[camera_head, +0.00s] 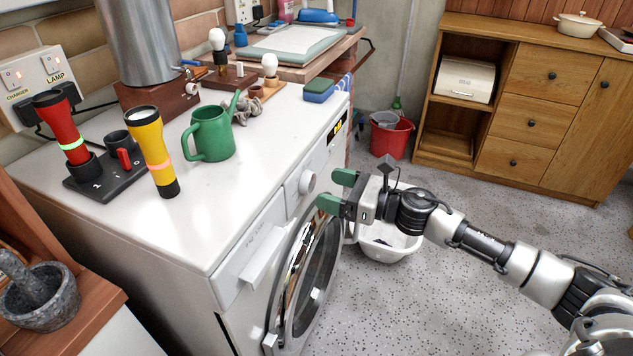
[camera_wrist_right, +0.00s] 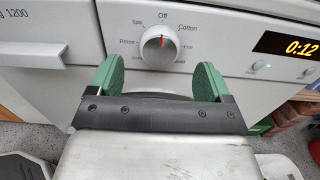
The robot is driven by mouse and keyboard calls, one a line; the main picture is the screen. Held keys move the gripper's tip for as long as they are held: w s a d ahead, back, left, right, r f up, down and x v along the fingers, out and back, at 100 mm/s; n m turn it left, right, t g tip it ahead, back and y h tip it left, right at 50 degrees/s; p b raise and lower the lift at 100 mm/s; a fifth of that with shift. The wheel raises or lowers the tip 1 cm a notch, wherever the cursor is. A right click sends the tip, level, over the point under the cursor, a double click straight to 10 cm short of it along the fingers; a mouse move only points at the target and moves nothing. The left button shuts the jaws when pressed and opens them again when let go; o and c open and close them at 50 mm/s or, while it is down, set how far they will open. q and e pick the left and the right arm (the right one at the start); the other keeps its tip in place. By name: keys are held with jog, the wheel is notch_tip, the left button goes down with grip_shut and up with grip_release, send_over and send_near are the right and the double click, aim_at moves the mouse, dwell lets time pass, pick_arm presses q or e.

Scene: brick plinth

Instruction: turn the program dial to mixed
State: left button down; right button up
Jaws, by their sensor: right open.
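The program dial (camera_head: 307,181) is a round white knob on the washing machine's front panel. In the right wrist view the dial (camera_wrist_right: 159,46) has a red mark pointing up to "Off". "Cotton" stands to its upper right; other labels around it are small, and those below are hard to read. My right gripper (camera_head: 335,190) has green fingers, spread apart and empty, in front of the panel. In the wrist view my right gripper (camera_wrist_right: 158,78) has one finger on each side below the dial, apart from it. The washing machine (camera_head: 240,215) is white, with a round door. My left gripper is not in view.
A lit display (camera_wrist_right: 287,46) reads 0:12 right of the dial. A green watering can (camera_head: 211,135), a yellow flashlight (camera_head: 150,140) and a red one in a stand are on the machine top. A white basin (camera_head: 385,243) stands on the floor beyond my gripper.

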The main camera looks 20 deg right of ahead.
aim_at(312, 184)
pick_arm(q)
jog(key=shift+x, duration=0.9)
pick_arm(e)
jog(key=shift+x, duration=2.05)
jog(key=shift+c, duration=0.2)
jog(key=c, duration=0.9)
pick_arm(q)
jog(key=shift+p, duration=0.3)
